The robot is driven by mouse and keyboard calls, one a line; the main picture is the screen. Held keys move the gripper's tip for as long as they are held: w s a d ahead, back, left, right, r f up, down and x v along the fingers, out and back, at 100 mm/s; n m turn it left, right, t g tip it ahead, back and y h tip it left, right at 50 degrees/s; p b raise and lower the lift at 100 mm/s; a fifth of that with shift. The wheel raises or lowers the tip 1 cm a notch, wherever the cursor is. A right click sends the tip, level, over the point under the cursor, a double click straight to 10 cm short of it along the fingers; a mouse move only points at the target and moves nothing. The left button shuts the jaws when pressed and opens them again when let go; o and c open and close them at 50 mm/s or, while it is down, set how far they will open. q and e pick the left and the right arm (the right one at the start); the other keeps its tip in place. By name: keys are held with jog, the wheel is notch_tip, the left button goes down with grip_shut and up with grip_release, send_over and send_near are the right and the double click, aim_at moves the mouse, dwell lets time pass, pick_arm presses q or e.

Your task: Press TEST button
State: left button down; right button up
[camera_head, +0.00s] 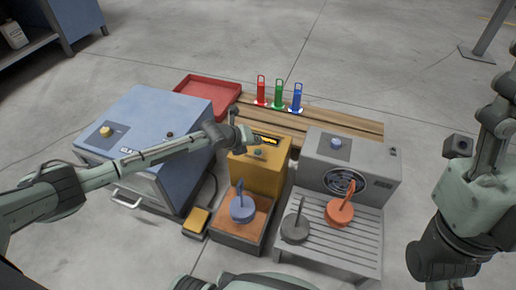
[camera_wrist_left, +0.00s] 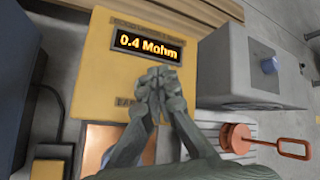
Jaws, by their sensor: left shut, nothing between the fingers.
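A yellow tester box (camera_head: 262,174) stands in the middle of the head view, with a small dark display (camera_head: 265,140) on its face. In the left wrist view the display (camera_wrist_left: 146,44) reads "0.4 Mohm" in orange. A small greenish round part (camera_head: 259,153), perhaps the TEST button, sits below the display; its label is not readable. My left gripper (camera_head: 243,134) is shut and empty, over the tester's upper left. In the left wrist view the shut fingertips (camera_wrist_left: 161,82) lie just below the display and hide the face there. Contact cannot be told.
A blue cabinet (camera_head: 165,110) stands left and a grey machine (camera_head: 372,171) right. Coloured hoods (camera_head: 279,97) stand on a wooden bench (camera_head: 345,122) behind. A blue disc (camera_head: 242,209) with a handle lies on the tray in front. My right arm is at the right.

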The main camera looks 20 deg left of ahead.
aim_at(256, 153)
pick_arm(q)
notch_tip(256, 153, up, 3)
jog(key=shift+r+p, duration=0.2)
jog(key=shift+p, duration=1)
jog(key=shift+f, duration=0.1)
